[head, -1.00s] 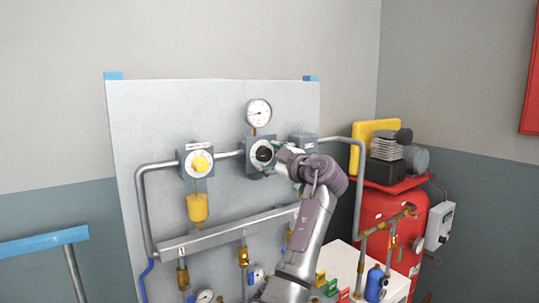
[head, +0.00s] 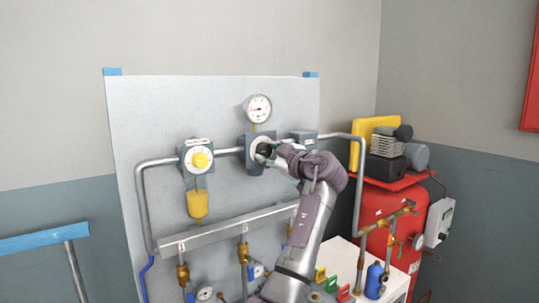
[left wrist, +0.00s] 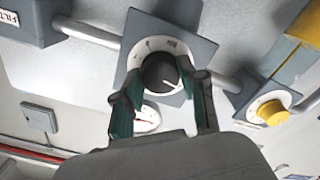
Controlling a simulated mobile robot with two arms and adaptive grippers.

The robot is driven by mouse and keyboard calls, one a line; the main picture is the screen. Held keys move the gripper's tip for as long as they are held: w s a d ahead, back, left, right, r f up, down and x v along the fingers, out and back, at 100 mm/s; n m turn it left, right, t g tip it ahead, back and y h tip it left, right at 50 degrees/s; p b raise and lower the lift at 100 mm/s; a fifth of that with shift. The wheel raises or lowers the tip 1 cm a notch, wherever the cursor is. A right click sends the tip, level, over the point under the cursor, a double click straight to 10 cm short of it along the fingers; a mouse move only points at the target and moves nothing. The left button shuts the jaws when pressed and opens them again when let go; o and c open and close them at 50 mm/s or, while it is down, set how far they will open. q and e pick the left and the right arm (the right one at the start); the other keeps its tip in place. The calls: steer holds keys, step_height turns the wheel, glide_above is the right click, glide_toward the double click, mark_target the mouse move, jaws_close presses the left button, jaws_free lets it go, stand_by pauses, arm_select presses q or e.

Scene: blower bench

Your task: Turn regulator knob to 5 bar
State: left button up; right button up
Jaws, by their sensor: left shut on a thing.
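The black regulator knob (head: 263,149) sits on a white dial ring on a grey block on the upright panel. In the left wrist view the knob (left wrist: 160,70) lies between the two green-padded fingers of my left gripper (left wrist: 159,80), which is shut on it. In the head view my left gripper (head: 269,152) reaches the knob from the right and partly covers it. A white pressure gauge (head: 258,109) stands just above the knob, its needle pointing left. It shows upside down in the left wrist view (left wrist: 149,117). The dial figures are too small to read. My right gripper is out of view.
A yellow knob (head: 201,160) on another block is to the left, above a yellow bowl (head: 197,204). Grey pipes (head: 229,151) run along the panel on both sides of the regulator. A red compressor tank (head: 405,225) stands at the right.

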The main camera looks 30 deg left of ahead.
arm_select(q)
steer(key=shift+m, duration=1.2)
steer(key=m, duration=0.2)
steer(key=shift+m, duration=0.4)
steer(key=m, duration=0.2)
steer(key=shift+m, duration=0.3)
steer(key=m, duration=0.3)
steer(key=shift+s+m+p, duration=0.1)
steer(key=shift+m+p, duration=0.3)
steer(key=m+p, duration=0.2)
steer(key=m, duration=0.3)
steer(key=shift+r, duration=0.15)
steer(key=m+p, duration=0.2)
steer(key=m, duration=0.1)
steer(key=shift+m, duration=0.3)
steer(key=shift+m+p, duration=0.85)
steer(key=shift+m, duration=0.55)
